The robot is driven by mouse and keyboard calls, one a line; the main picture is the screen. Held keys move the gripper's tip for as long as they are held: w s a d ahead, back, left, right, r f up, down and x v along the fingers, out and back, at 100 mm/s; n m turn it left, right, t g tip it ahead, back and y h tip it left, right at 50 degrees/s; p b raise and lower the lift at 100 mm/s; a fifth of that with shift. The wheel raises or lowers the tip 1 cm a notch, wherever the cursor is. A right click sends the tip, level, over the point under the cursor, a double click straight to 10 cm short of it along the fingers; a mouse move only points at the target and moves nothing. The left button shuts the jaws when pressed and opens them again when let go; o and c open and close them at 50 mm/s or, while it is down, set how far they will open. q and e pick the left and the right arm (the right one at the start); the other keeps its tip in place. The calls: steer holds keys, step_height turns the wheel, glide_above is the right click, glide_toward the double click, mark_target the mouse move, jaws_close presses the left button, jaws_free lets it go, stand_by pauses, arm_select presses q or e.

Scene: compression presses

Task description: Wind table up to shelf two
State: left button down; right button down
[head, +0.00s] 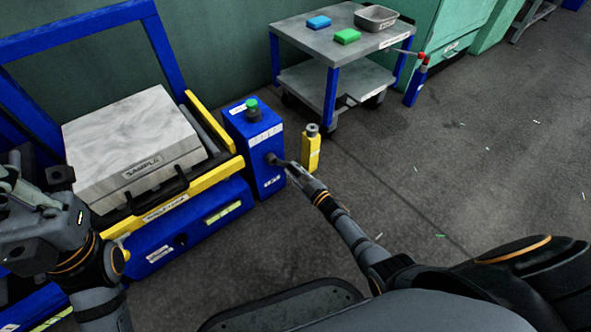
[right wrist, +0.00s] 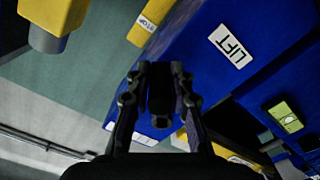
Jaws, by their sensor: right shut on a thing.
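My right gripper (head: 274,160) reaches the right side of a blue box (head: 255,138) with a green button on top. In the right wrist view its fingers (right wrist: 158,75) are closed around a small dark handle-like part (right wrist: 160,98) against a blue surface labelled LIFT (right wrist: 250,30). The fingers hide much of that part. Left of the box, a grey block labelled SAMPLE (head: 130,140) lies on a yellow-framed table (head: 215,178) with a dark handle in front. My left gripper (head: 30,195) is at the left edge; its fingertips do not show clearly.
A grey cart (head: 300,38) with blue legs and two shelves stands behind, holding sponges and a tray. A blue post (head: 416,85) with a red top is beside it.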

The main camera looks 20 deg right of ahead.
steer(key=shift+s+a, duration=0.1)
steer(key=shift+a, duration=0.05)
steer(key=c, duration=1.2)
jaws_free()
steer(key=v, duration=1.2)
steer(key=shift+r, duration=0.1)
